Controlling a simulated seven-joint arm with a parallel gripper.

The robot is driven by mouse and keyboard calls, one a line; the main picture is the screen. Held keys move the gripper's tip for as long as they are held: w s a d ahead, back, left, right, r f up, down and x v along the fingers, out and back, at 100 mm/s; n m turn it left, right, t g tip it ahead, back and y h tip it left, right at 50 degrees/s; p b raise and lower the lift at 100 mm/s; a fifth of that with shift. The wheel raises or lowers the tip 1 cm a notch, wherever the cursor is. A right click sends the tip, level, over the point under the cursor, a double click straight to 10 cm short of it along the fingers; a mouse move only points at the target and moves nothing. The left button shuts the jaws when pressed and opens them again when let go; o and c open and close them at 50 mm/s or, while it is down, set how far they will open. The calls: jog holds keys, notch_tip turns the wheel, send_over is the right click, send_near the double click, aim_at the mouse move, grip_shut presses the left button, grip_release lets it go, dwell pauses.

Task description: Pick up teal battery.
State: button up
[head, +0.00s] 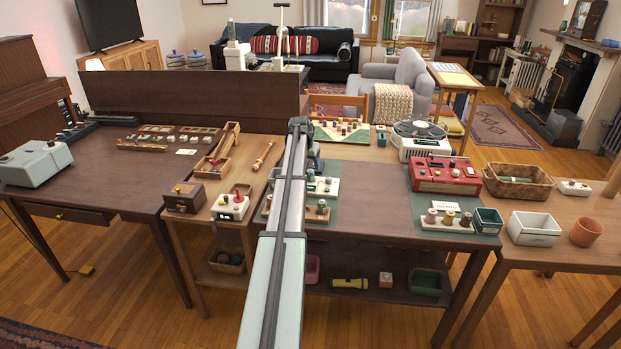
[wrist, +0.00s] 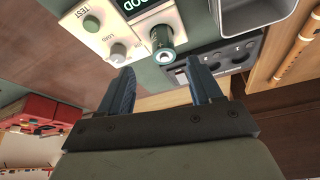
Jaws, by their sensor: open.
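The teal battery (wrist: 162,40) is a short cylinder with a pale metal end. It is at the edge of a cream tester panel (wrist: 145,22) with knobs and a green display. I cannot tell whether it is seated in a socket. My gripper (wrist: 160,68) is open and empty, its two dark fingers apart. In the wrist view the battery shows just past the fingertips, between their lines, with no visible contact. In the head view my arm covers much of this area, so I cannot make out the battery there.
A dark panel with knobs (wrist: 235,55) and a grey container (wrist: 257,18) are close by. The red device (head: 445,175) and a cream holder with several cylinders (head: 448,219) stand to the right. A wooden flute (head: 264,155) lies left of my arm. Bare tabletop (head: 370,190) lies between.

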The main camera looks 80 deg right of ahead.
aim_at(310, 171)
jog(key=shift+w+x, duration=0.15)
jog(key=shift+x, duration=1.55)
jog(key=shift+w+x, duration=0.2)
jog(key=shift+x, duration=1.5)
jog(key=shift+d, duration=0.1)
jog(key=shift+c, duration=0.4)
grip_shut()
notch_tip(310, 171, up, 9)
jog(key=shift+f, duration=0.1)
jog(key=shift+w+r, duration=0.15)
jog(key=shift+r, duration=0.2)
jog(key=s+a+f, duration=0.1)
jog(key=a, duration=1.8)
jog(key=shift+s+a+f, duration=0.15)
jog(key=shift+a+f, duration=0.1)
